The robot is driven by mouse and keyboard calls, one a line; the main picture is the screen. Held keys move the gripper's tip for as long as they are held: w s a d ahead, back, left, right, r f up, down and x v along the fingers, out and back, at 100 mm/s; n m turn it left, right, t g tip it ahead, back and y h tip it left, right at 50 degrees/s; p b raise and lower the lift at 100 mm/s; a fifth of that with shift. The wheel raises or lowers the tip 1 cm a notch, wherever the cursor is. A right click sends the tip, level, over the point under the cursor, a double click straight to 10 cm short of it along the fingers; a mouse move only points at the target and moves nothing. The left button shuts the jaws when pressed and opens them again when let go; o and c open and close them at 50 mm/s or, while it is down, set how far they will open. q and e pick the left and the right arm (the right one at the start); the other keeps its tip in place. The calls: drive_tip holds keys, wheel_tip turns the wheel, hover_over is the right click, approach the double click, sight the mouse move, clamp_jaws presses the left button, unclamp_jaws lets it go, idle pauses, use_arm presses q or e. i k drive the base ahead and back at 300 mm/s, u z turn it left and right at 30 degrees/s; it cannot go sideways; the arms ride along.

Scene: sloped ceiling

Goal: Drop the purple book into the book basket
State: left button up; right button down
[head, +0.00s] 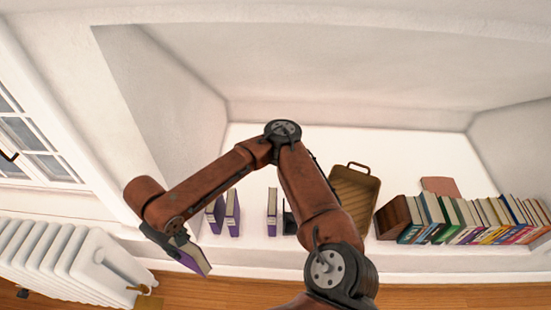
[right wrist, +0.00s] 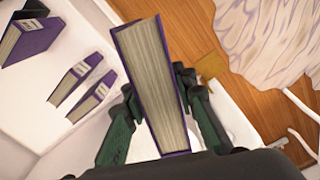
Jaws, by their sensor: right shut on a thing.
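My right gripper (head: 182,244) is shut on a purple book (head: 192,262) with pale pages. The book hangs tilted beyond the front edge of the white shelf, left of the middle. In the right wrist view the book (right wrist: 153,85) stands between the two dark fingers of the gripper (right wrist: 158,98), page edges facing the camera. My left gripper is not in view.
Several other purple books (head: 232,213) stand on the shelf (head: 255,190) behind the gripper. A row of mixed books (head: 470,218) fills the right end. A white radiator (head: 60,258) is at lower left, above the wooden floor (head: 230,291).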

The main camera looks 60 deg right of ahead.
sight(347, 205)
drive_tip(key=u, duration=0.3)
drive_tip(key=k, duration=0.95)
drive_tip(key=z, duration=1.45)
drive_tip(key=i, duration=0.5)
drive_tip(key=z, duration=0.05)
